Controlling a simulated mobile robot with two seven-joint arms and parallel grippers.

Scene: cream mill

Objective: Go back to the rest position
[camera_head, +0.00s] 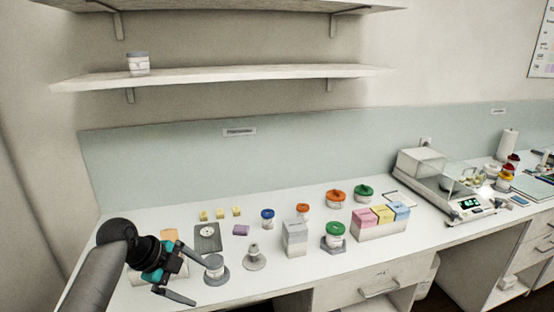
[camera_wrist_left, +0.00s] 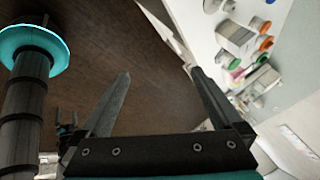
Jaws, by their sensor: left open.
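My left gripper (camera_head: 186,273) is over the left end of the white counter (camera_head: 290,273) in the head view. Its fingers are spread and nothing is between them. In the left wrist view the left gripper (camera_wrist_left: 160,90) is also open and empty, with the dark floor (camera_wrist_left: 155,65) behind its fingers. A grey-lidded jar (camera_head: 214,268) on the counter is just right of the gripper; whether they touch is unclear. My right gripper is not visible in the head view.
A balance (camera_head: 440,185) is at right. Shelves (camera_head: 230,75) hang above; one holds a jar (camera_head: 138,63).

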